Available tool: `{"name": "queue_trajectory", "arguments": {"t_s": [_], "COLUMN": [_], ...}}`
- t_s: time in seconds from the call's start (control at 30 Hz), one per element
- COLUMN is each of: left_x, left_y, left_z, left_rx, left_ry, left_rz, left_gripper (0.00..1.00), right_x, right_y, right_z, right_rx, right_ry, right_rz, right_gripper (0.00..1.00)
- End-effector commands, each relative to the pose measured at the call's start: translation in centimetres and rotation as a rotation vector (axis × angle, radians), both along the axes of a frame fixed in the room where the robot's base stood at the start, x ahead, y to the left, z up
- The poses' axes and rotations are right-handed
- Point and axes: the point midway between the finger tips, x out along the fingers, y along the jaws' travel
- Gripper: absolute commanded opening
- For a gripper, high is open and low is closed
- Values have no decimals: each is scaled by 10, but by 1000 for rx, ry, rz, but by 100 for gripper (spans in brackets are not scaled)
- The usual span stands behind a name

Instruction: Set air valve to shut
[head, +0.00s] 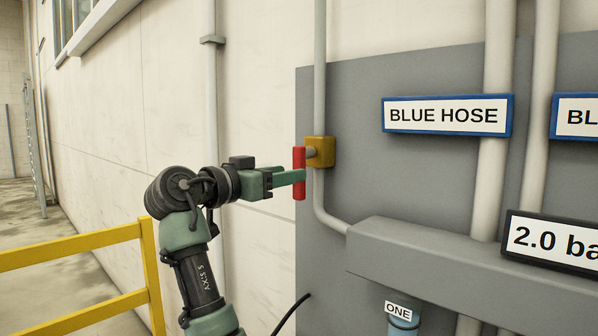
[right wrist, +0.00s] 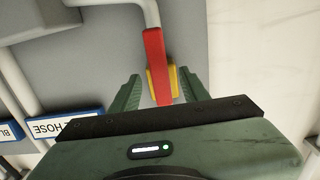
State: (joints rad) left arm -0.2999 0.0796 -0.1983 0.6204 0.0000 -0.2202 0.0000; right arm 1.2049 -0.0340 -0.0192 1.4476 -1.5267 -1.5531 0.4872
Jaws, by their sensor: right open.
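The air valve has a yellow body (head: 320,152) on a grey vertical pipe and a red bar handle (head: 299,160). The handle stands upright, in line with the pipe. My right gripper (head: 300,177) reaches in from the left at the handle. In the right wrist view, its two green fingers (right wrist: 158,92) are open, one on each side of the red handle (right wrist: 155,55), with gaps visible. The yellow body (right wrist: 172,82) shows behind the handle. My left gripper is not in view.
A grey panel (head: 350,100) carries pipes, a "BLUE HOSE" sign (head: 446,115), a "2.0 ba..." sign (head: 552,242) and a grey box-shaped duct (head: 440,260). A blue fitting labelled "ONE" (head: 398,310) is below. A yellow railing (head: 75,245) stands at left.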

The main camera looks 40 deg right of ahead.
Motion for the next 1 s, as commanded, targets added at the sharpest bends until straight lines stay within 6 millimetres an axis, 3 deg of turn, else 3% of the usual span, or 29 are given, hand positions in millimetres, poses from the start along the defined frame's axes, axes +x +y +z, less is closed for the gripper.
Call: {"name": "queue_trajectory", "arguments": {"t_s": [0.1,0.3,0.6,0.77,0.8,1.0], "left_x": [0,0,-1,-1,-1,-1], "left_y": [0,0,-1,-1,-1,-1], "left_z": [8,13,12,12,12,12], "left_rx": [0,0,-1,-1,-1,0], "left_ry": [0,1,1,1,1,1], "left_rz": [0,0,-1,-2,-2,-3], "left_gripper": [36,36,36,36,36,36], "right_x": [1,3,3,3,3,3], "right_y": [-20,-39,-42,-42,-42,-42], "right_z": [2,1,0,0,0,0], "right_rx": [0,0,1,1,1,1], "right_ry": [1,0,-1,0,0,0], "right_rz": [-4,-2,0,-1,-1,0], "right_gripper": [45,45,45,4,0,0]}}
